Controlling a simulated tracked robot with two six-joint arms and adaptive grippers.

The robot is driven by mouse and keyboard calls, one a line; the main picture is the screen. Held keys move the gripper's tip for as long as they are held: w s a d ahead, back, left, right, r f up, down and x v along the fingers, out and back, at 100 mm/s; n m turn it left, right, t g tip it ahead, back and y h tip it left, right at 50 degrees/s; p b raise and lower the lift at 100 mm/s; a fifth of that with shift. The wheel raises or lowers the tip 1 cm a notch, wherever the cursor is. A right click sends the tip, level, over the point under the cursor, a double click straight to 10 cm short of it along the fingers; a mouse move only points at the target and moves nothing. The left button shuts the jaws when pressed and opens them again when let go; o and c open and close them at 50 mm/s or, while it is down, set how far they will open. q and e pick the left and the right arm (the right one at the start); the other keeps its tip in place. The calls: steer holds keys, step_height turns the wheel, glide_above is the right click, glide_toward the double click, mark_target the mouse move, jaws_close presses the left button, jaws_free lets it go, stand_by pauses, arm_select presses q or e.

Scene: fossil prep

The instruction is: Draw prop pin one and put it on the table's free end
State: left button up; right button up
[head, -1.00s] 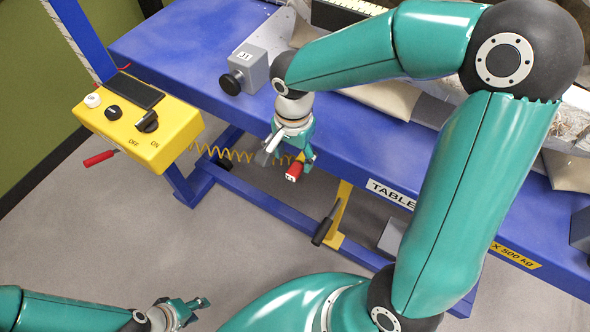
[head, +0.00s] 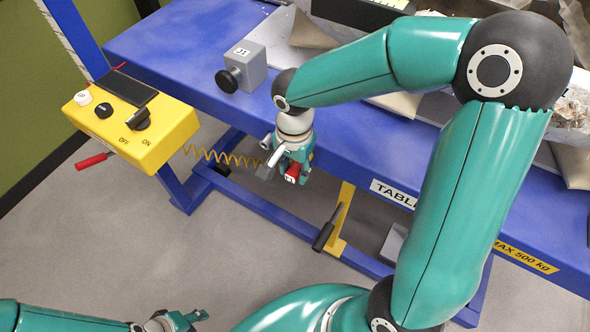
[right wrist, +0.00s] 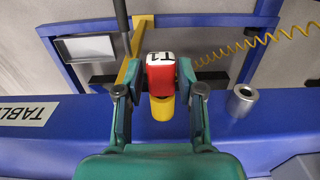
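The prop pin (right wrist: 160,75) has a red grip with a white marked end, apparently reading T1, and a yellow collar at the table's side rail. In the head view the pin (head: 291,177) shows below the blue table's (head: 190,50) front edge. My right gripper (right wrist: 163,90) has its fingers on either side of the pin, with gaps visible beside the red grip. In the head view this gripper (head: 284,172) hangs beside the rail. My left gripper (head: 188,318) is at the bottom edge, away from the table, partly cut off; its opening is unclear.
A grey block marked J1 (head: 243,67) with a black knob stands on the table's left end, with bare blue surface around it. A yellow control box (head: 130,125) stands left. A coiled yellow cord (head: 225,158) runs below the table. A metal socket (right wrist: 243,98) is beside the pin.

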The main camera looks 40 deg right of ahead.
jaws_close()
steer(key=shift+a+f, duration=0.1)
steer(key=shift+a, duration=0.05)
steer(key=shift+s+a+b, duration=0.15)
steer(key=shift+a+b, duration=0.2)
steer(key=shift+a, duration=0.05)
steer(key=shift+a, duration=0.15)
steer(key=shift+s+a, duration=0.1)
steer(key=shift+a, duration=0.1)
steer(key=shift+s+a+b, duration=0.25)
steer(key=shift+s+a, duration=0.1)
steer(key=shift+a, duration=0.45)
steer(key=shift+s+a+b, duration=0.3)
steer(key=shift+a, duration=0.55)
steer(key=shift+s+a+b, duration=0.25)
steer(key=shift+s+a, duration=0.1)
steer(key=shift+a, duration=0.45)
